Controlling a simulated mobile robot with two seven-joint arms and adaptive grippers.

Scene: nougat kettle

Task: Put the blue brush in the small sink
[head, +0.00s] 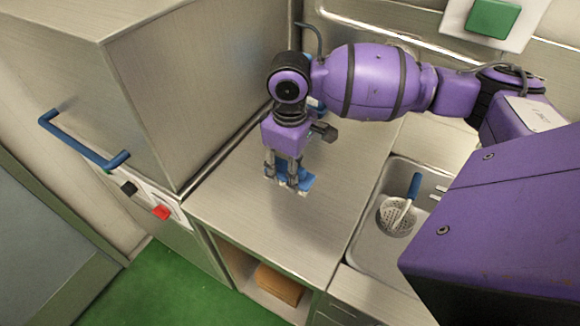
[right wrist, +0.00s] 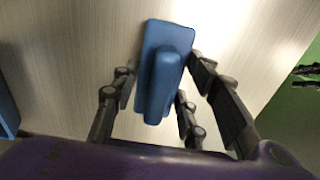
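The blue brush (head: 305,183) lies on the steel counter, partly hidden behind my right gripper (head: 288,183). In the right wrist view, the brush (right wrist: 165,65) has a flat blue back with a raised grip. My right gripper (right wrist: 160,72) is open, with its fingers on either side of the brush and a visible gap on the left. Whether the right finger touches it I cannot tell. The small sink (head: 366,250) is set in the counter to the right, partly covered by my right arm. My left gripper is not in view.
A perforated strainer (head: 394,219) and a blue-handled utensil (head: 414,187) are in the sink. A big steel cabinet with a blue handle (head: 84,146) stands left. Another blue thing (right wrist: 8,110) shows at the wrist view's left edge. The counter between brush and sink is clear.

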